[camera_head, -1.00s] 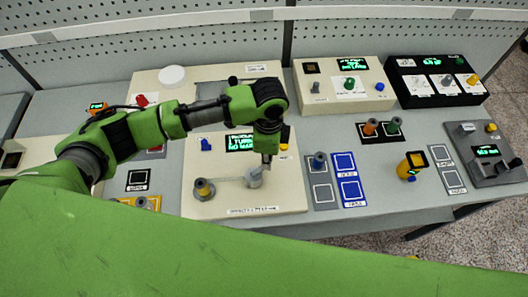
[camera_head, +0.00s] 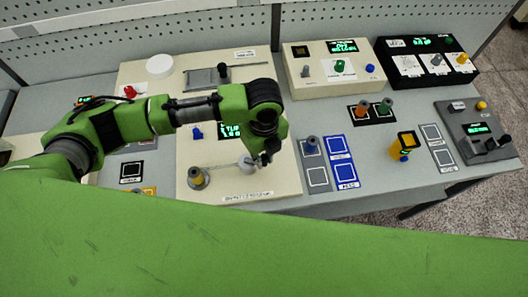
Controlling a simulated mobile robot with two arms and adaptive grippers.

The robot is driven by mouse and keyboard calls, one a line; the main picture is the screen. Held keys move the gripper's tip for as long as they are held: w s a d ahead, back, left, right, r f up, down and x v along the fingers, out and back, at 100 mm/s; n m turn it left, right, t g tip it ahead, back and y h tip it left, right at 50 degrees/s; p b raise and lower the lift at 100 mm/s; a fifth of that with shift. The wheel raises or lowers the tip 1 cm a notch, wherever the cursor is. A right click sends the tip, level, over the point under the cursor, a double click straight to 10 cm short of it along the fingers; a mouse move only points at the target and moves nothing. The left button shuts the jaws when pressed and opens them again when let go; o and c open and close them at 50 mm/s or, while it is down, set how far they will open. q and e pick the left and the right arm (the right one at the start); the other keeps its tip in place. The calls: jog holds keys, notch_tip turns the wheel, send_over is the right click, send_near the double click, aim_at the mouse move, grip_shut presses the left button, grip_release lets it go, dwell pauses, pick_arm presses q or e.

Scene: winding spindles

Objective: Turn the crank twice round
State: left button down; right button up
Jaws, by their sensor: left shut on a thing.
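The crank's pale hub (camera_head: 247,164) is on the cream winding panel (camera_head: 235,185), at its front right part. A thin pale line runs from the hub to a grey and yellow spindle (camera_head: 198,178) on the left of the panel. My left gripper (camera_head: 265,158) is shut on the crank's handle, just right of the hub; the gripper hides most of the handle. The green display (camera_head: 230,131) behind the crank is partly covered by my left arm. My right gripper is out of view.
Grey table shows between the panels.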

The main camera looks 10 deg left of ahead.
pick_arm(q)
jog(key=shift+s+m, duration=0.4)
jog(key=shift+m, duration=0.6)
jog(key=c, duration=2)
grip_release()
jog(key=shift+s, duration=0.1)
jog(key=shift+o, duration=0.2)
notch_tip(320, 180, up, 12)
